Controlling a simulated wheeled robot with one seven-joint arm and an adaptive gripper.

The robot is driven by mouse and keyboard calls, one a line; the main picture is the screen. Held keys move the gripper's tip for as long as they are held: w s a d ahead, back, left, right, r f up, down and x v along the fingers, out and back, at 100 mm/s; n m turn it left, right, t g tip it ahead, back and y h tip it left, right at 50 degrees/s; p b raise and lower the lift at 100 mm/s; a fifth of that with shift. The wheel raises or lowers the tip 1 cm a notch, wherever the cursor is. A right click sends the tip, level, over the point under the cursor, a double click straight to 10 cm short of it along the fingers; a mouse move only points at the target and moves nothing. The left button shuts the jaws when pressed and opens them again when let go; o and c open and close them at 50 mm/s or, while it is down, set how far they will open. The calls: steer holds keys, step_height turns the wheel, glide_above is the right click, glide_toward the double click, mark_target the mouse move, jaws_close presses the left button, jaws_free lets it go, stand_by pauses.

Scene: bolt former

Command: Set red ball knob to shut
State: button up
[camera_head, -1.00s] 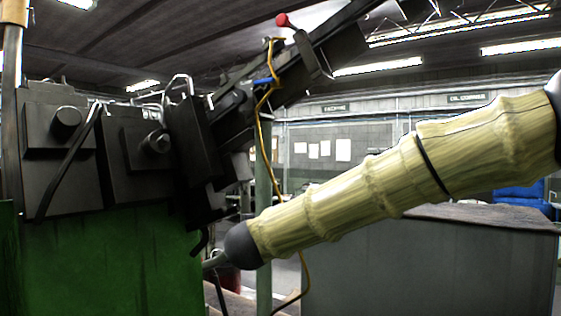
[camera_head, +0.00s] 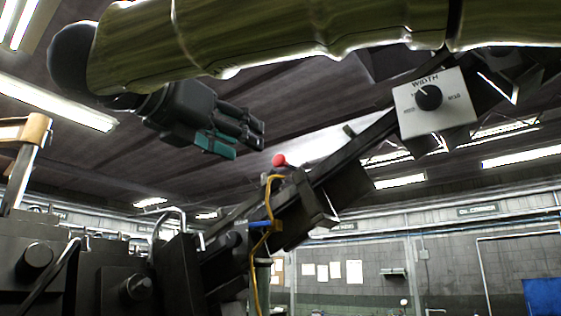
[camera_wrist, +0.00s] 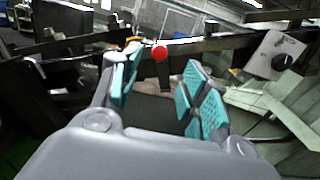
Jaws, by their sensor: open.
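The red ball knob (camera_head: 279,160) sits on the dark sloping rail of the machine, near the middle of the head view. In the wrist view the red ball (camera_wrist: 159,53) shows beyond and between my fingertips, apart from them. My gripper (camera_head: 232,133) is above and to the left of the knob in the head view, its teal-padded fingers pointing right and slightly down. In the wrist view my gripper (camera_wrist: 160,92) is open with nothing between its pads. The knob's lever is mostly too small to make out.
A white box with a black "WIDTH" dial (camera_head: 430,97) is fixed higher up the rail (camera_head: 350,150), right of the knob. A yellow cable (camera_head: 268,230) hangs below the knob. Dark machine blocks (camera_head: 125,285) stand at lower left. The air between gripper and knob looks clear.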

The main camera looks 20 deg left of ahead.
mark_target(277, 159)
steer(key=p+x, duration=0.3)
steer(key=x, duration=0.7)
steer(key=shift+f+p, duration=0.1)
steer(key=shift+p, duration=0.25)
jaws_close()
